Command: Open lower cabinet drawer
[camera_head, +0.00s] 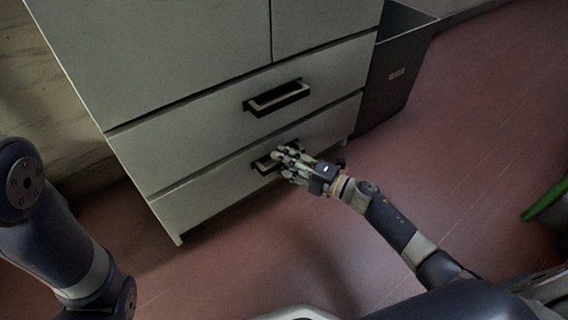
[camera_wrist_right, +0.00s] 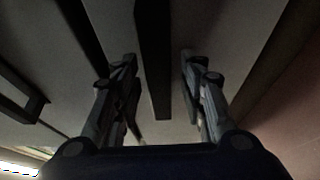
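The light grey cabinet's lower drawer (camera_head: 200,202) is flush with the front and looks closed. Its dark bar handle (camera_head: 262,164) is partly hidden behind my right gripper (camera_head: 285,160). In the right wrist view, the two fingers of my right gripper (camera_wrist_right: 158,70) are apart, one on each side of a dark bar (camera_wrist_right: 153,62) that looks like this handle. Gaps show between the bar and both fingers. The lower drawer front (camera_wrist_right: 210,22) fills the view behind them. My left arm shows at the left edge of the head view, but its gripper is out of view.
The upper drawer (camera_head: 190,135) is closed, with its own dark handle (camera_head: 277,98). Cabinet doors (camera_head: 160,45) are above it. A dark grey bin (camera_head: 390,82) stands right of the cabinet. The red floor (camera_head: 440,170) in front is clear; a green object (camera_head: 545,200) lies at the right edge.

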